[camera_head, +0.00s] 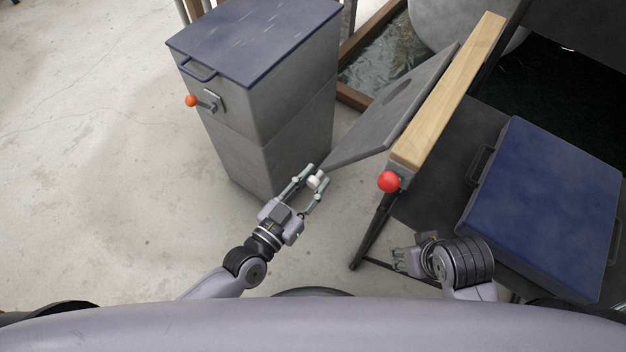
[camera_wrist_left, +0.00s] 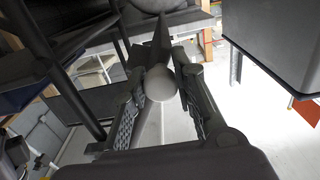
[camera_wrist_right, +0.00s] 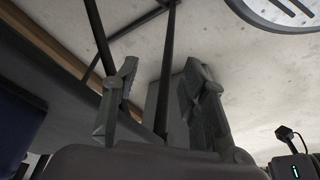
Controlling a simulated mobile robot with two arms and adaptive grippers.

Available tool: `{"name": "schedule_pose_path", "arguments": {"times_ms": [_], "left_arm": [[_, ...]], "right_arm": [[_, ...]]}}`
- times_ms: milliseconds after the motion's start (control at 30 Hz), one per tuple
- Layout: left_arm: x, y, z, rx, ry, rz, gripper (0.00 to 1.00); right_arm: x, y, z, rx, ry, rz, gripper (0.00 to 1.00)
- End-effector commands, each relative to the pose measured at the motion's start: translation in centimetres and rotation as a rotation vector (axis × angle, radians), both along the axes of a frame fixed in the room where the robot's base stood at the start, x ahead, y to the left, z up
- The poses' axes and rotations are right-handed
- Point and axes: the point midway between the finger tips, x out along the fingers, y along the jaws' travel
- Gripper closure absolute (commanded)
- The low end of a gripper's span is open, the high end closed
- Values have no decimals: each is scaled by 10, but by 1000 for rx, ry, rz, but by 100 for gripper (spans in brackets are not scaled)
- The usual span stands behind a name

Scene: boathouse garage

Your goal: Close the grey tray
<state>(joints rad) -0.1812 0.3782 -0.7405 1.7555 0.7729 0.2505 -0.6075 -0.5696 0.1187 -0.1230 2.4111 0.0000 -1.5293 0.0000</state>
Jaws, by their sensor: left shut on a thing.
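The grey tray (camera_head: 385,118) is a flat dark grey panel with a round recess. It sticks out to the left from along the wooden edge of the workbench. A pale round knob (camera_head: 316,181) sits at its near corner. My left gripper (camera_head: 318,184) is shut on this knob, and in the left wrist view the knob (camera_wrist_left: 160,84) lies between the two fingers. The tray shows there only as a narrow edge behind the knob. My right gripper (camera_head: 403,262) is below the bench edge, apart from the tray. In the right wrist view its fingers (camera_wrist_right: 160,100) are spread and empty.
A grey cabinet (camera_head: 265,130) with a blue lid, handle and orange-knobbed latch stands left of the tray. The bench has a wooden edge (camera_head: 450,90) and a red ball knob (camera_head: 388,181). A blue case (camera_head: 545,205) lies at right. The concrete floor at left is clear.

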Motion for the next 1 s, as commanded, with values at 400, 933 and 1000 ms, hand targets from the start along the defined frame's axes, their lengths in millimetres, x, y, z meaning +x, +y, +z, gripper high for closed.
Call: {"name": "schedule_pose_path", "arguments": {"times_ms": [400, 933, 1000], "left_arm": [[-1, -2, -1, -9, 6, 1, 100], [-39, -54, -27, -253, 185, 0, 100], [-45, -62, -28, -290, 211, 0, 100]], "right_arm": [[0, 0, -1, 0, 2, 0, 60], [-7, 0, 17, 3, -9, 0, 60], [-7, 0, 16, 2, -7, -2, 60]]}}
